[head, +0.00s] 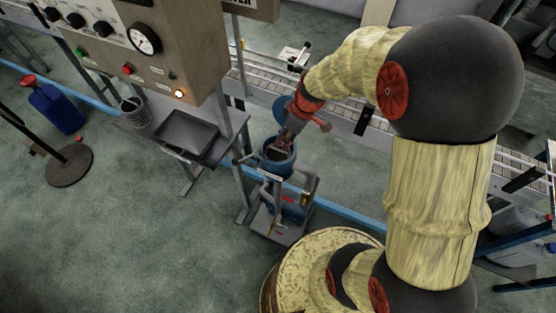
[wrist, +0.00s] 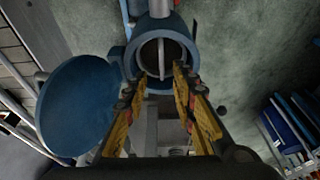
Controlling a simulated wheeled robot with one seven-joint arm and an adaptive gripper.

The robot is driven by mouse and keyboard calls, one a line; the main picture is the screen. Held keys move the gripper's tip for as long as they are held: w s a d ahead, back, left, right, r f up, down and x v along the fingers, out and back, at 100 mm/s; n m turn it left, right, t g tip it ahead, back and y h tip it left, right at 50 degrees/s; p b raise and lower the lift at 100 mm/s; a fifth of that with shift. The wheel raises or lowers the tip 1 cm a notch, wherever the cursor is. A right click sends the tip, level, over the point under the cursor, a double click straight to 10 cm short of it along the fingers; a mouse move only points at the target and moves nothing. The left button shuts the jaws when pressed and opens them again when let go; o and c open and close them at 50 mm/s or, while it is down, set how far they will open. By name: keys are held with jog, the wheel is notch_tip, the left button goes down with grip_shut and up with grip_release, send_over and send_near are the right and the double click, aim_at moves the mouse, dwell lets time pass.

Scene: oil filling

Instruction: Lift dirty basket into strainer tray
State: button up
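The blue strainer housing (head: 279,168) stands open below my gripper, its round blue lid (wrist: 78,105) swung to the side. In the wrist view its round mouth (wrist: 140,52) is dark inside, with a thin pale bar (wrist: 161,78) across it, perhaps the dirty basket's handle; the rest of the basket is hidden. My gripper (wrist: 164,74) is open, its yellow fingertips at the near side of the mouth with a gap between them. I cannot tell if they touch the bar. The dark strainer tray (head: 187,134) is left of the housing and looks empty.
A grey bucket-like basket (head: 134,112) stands left of the tray. A control box (head: 165,45) with gauge and knobs hangs above the tray. A conveyor (head: 262,68) runs behind. A blue can (head: 55,108) and a post base (head: 69,166) are at far left.

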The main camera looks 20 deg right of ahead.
aim_at(278, 149)
jog(key=x, duration=0.7)
jog(key=shift+a+f+b, duration=0.2)
jog(key=shift+a+b, duration=0.05)
jog(key=shift+b, duration=0.05)
jog(key=shift+c, duration=0.3)
grip_shut()
jog(key=shift+r, duration=0.1)
dwell(0.4)
